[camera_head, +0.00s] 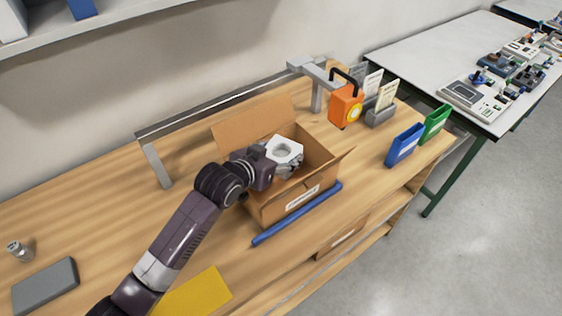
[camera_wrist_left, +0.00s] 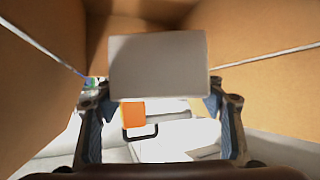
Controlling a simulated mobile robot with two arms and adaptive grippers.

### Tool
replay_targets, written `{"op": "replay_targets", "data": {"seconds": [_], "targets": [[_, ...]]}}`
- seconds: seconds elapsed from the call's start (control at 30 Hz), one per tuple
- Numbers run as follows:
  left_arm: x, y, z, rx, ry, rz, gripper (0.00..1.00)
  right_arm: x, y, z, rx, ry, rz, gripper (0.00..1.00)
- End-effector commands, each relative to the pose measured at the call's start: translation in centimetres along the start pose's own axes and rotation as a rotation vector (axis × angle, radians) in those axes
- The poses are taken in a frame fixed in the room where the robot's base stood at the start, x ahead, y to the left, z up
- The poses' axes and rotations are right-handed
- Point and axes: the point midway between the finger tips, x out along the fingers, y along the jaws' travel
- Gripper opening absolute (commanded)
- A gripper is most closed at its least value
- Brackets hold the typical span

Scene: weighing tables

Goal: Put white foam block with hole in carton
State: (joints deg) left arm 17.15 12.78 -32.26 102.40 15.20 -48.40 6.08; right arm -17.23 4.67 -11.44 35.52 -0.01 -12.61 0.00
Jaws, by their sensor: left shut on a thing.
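The white foam block (camera_head: 284,151) shows a round hole in its top in the head view. My left gripper (camera_head: 286,168) is shut on it and holds it inside the mouth of the open carton (camera_head: 322,160). In the left wrist view the block (camera_wrist_left: 158,68) is a plain pale face between the two fingers of my left gripper (camera_wrist_left: 158,103), with carton walls (camera_wrist_left: 270,35) around it. Whether the block touches the carton floor is hidden. My right gripper is in neither view.
A blue rod (camera_head: 297,214) lies along the carton's front. An orange device (camera_head: 345,106) and card holders stand behind right, with blue (camera_head: 405,145) and green (camera_head: 434,124) bins nearby. A yellow sheet (camera_head: 194,294) and grey slab (camera_head: 45,286) lie at the left.

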Motion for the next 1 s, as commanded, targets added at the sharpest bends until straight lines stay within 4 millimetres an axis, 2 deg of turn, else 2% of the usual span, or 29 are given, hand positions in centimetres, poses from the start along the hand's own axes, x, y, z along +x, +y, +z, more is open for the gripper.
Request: {"op": "replay_targets", "data": {"seconds": [0.33,1.0], "targets": [[2.0,0.1,3.7,0.001,0.000,0.001,0.50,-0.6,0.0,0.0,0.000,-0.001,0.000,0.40],[2.7,0.1,5.0,0.000,0.001,0.001,0.50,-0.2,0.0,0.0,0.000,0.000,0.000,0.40]]}}
